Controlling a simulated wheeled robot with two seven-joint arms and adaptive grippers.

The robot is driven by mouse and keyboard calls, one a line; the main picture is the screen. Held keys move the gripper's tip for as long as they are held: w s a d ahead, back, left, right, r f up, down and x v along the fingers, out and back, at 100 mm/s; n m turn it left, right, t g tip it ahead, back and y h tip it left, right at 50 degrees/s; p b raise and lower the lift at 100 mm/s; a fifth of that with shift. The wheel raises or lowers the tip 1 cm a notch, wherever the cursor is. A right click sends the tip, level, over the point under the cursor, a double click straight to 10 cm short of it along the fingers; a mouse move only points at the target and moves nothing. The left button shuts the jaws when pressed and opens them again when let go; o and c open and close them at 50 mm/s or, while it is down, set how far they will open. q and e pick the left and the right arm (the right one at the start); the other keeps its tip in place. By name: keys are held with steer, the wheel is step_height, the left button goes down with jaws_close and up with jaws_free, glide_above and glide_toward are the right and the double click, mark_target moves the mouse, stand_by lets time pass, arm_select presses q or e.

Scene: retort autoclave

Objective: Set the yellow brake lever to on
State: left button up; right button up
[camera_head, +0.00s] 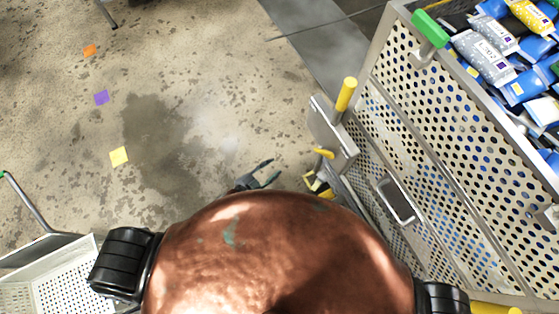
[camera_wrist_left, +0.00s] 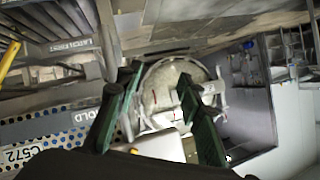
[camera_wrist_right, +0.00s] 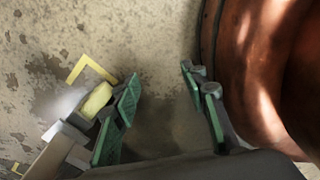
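A yellow upright handle (camera_head: 345,95) stands on a grey bracket at the cart's near side. A smaller yellow lever (camera_head: 323,153) sits below it; I cannot tell which one is the brake lever. Contact there is unclear.
The perforated cart (camera_head: 395,65) on the right carries blue and grey pouches (camera_head: 485,58) and has a green handle (camera_head: 430,28). A white perforated crate (camera_head: 65,283) stands lower left. My copper body hides the lower middle.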

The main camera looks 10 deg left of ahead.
arm_select(q)
steer(key=shift+n+y, duration=0.6)
steer(key=shift+s+a+f, duration=0.2)
steer(key=shift+a+f, duration=0.4)
steer(key=shift+f, duration=0.15)
steer(key=shift+s+a+f, duration=0.15)
steer(key=shift+a+f, duration=0.4)
steer(key=shift+f, duration=0.2)
steer(key=shift+s+a+f, duration=0.2)
steer(key=shift+a+f, duration=0.4)
steer(key=shift+f, duration=0.15)
